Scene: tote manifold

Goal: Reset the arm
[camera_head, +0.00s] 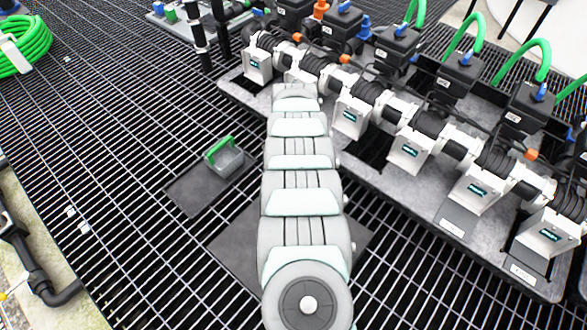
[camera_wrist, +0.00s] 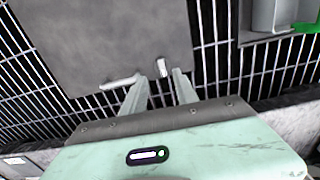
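My gripper (camera_wrist: 162,78) shows in the wrist view with its two grey fingers apart, and no object is held between them. It is above the dark grating, near the edge of a flat grey plate (camera_wrist: 110,40). Two small white pieces (camera_wrist: 120,82) lie near the fingertips; I cannot tell what they are. In the head view, my segmented white arm runs up the middle of the picture, and my gripper is hidden.
A grey tote (camera_head: 227,160) with a green handle stands on a dark mat (camera_head: 190,192) left of my arm. A manifold row of white-and-black valve units (camera_head: 410,150) on a grey base runs along the right. A green hose coil (camera_head: 28,45) is at upper left.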

